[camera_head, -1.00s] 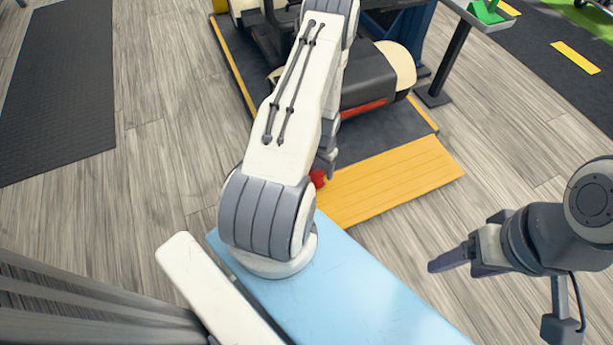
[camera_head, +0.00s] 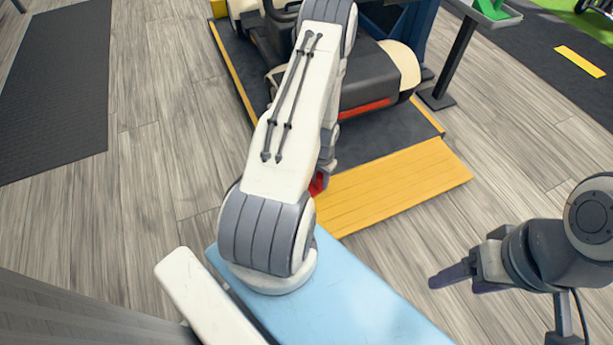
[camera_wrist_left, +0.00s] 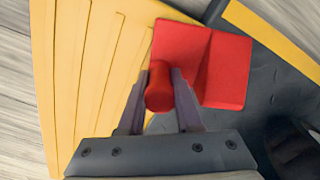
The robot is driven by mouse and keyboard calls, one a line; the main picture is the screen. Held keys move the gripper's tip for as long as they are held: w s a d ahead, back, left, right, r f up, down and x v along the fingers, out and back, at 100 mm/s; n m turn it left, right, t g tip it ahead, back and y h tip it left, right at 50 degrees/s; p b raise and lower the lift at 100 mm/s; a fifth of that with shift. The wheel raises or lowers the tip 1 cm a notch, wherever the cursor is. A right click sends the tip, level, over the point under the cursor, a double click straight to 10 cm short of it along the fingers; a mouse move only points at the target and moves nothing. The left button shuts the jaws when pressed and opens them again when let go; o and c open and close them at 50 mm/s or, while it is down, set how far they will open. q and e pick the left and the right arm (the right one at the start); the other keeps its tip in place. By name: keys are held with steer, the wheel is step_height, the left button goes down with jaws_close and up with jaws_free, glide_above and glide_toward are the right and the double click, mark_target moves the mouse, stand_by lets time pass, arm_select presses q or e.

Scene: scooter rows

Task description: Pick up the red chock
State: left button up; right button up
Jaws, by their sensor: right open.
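The red chock (camera_wrist_left: 205,62) is a wedge-like block with a rounded handle (camera_wrist_left: 159,88) pointing towards me in the left wrist view. It lies where the yellow ramp meets the dark platform. My left gripper (camera_wrist_left: 159,80) has one finger on each side of the handle; whether they press on it is unclear. In the head view only a bit of the red chock (camera_head: 318,183) shows beside my left arm, which hides the rest and most of the gripper. My right gripper (camera_head: 455,275) is open and empty above the floor at the right.
The yellow ramp (camera_head: 395,190) borders a dark platform (camera_head: 385,140) carrying a cream and black scooter (camera_head: 365,80). A stand with a tray (camera_head: 490,15) is at upper right. A dark mat (camera_head: 55,90) lies at left. Wooden floor between is clear.

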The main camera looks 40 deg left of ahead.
arm_select(q)
jaws_close()
steer(key=shift+r, duration=0.15)
